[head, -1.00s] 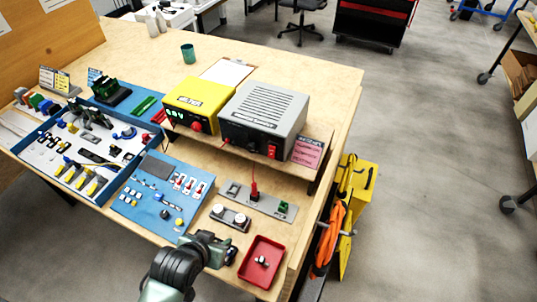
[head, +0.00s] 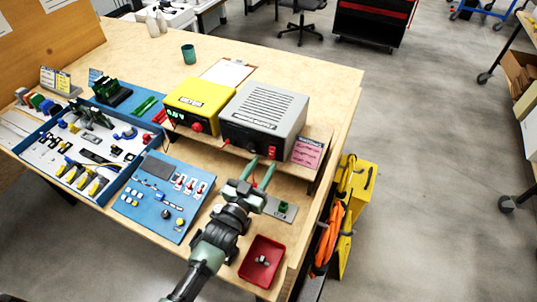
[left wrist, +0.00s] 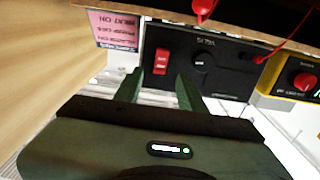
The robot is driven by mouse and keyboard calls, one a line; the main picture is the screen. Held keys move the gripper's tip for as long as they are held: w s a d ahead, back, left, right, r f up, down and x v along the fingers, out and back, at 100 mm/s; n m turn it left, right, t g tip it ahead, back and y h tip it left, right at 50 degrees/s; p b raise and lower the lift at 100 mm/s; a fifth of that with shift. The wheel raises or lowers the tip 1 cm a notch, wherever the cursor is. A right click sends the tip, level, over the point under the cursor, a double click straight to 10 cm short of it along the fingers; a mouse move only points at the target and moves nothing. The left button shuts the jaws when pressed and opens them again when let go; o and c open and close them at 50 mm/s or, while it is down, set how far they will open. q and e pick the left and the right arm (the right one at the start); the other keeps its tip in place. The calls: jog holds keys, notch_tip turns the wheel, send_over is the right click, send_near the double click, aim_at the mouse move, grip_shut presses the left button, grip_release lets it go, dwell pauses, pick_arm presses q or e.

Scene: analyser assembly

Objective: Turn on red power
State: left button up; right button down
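The red power switch (left wrist: 161,61) is a rocker on the dark front panel of the grey power unit (head: 265,110). In the head view the switch (head: 272,151) shows at the lower right of that panel. My left gripper (head: 262,163) is open and empty, with its two fingers pointing at the panel. In the left wrist view the fingertips (left wrist: 160,82) stand either side of the switch's column, just short of it in the picture. Whether they touch the panel, I cannot tell. My right gripper is not in view.
A yellow unit (head: 198,94) with a lit green display stands left of the grey one. A pink label (head: 307,152) is at the right. Below are a grey plate (head: 281,209) with a green part, a red tray (head: 261,262) and a blue panel (head: 150,215).

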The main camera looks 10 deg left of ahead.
aim_at(272, 151)
pick_arm(q)
jog(key=x, duration=0.5)
jog(key=shift+p, duration=0.3)
jog(key=shift+c, duration=0.3)
grip_shut()
jog(key=t+b, duration=0.1)
jog(key=b, duration=0.5)
jog(key=f+t+h+b, duration=0.1)
jog(key=t+b, duration=0.1)
jog(key=b, duration=0.3)
jog(key=shift+s+f+t+b, duration=0.1)
jog(key=shift+f+t+b, duration=0.2)
jog(key=shift+b, duration=0.05)
jog(key=shift+r+b, duration=0.2)
jog(key=shift+b, duration=0.15)
jog(key=shift+r, duration=0.1)
